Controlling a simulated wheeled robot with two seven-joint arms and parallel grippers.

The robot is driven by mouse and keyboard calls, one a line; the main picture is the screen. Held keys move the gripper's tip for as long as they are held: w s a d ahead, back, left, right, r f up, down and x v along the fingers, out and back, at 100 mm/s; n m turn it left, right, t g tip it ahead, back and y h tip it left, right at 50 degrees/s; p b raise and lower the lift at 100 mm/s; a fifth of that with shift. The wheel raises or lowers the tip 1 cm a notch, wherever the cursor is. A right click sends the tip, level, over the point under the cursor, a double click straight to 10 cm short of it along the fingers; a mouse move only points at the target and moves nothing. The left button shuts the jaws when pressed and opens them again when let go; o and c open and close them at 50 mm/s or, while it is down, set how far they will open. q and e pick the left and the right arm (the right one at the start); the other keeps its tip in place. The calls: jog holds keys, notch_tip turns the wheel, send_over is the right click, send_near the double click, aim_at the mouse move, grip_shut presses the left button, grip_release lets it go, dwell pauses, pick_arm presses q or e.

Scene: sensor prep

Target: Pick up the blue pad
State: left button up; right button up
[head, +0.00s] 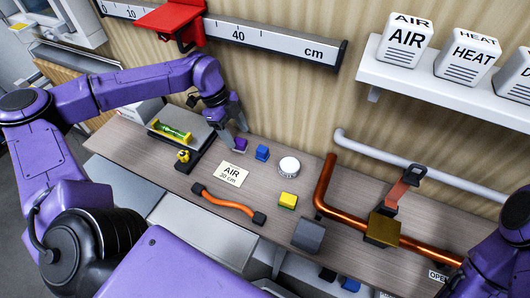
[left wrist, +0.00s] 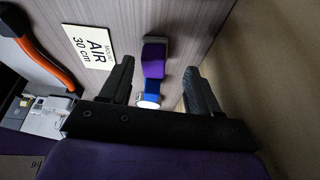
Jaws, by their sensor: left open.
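The blue pad (head: 262,153) is a small blue block on the wooden bench, right of my left gripper (head: 232,136) in the head view. The purple block (head: 240,144) is close by the fingertips in the head view. My left gripper (left wrist: 158,68) is open, and nothing is visibly clamped. I cannot tell whether the fingers touch anything. My right gripper is not in view; only part of my right arm shows.
A white round disc (head: 289,167) lies right of the blue pad. An AIR card (head: 232,175), an orange cable (head: 228,203), a yellow block (head: 288,200) and a grey block (head: 309,234) lie nearer. A copper pipe (head: 322,190) runs at right. The wall stands close behind.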

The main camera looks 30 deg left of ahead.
aim_at(259, 147)
pick_arm(q)
jog(key=shift+s+d+f+b, duration=0.1)
jog(key=shift+d+f+b, duration=0.05)
jog(key=shift+d, duration=0.25)
jog(key=shift+s+d+f+b, duration=0.1)
jog(key=shift+d+b, duration=0.05)
jog(key=shift+d, duration=0.2)
jog(key=shift+w+d+b, duration=0.15)
jog(key=shift+d+b, duration=0.25)
jog(key=shift+d, duration=0.35)
jog(key=d+b, duration=0.2)
jog(key=d, duration=0.1)
jog(key=shift+d+f, duration=0.15)
jog(key=shift+f, duration=0.05)
jog(key=d+f+b, duration=0.2)
jog(key=shift+f+b, duration=0.1)
jog(key=shift+b, duration=0.3)
jog(key=shift+a, duration=0.15)
jog(key=c, duration=1.1)
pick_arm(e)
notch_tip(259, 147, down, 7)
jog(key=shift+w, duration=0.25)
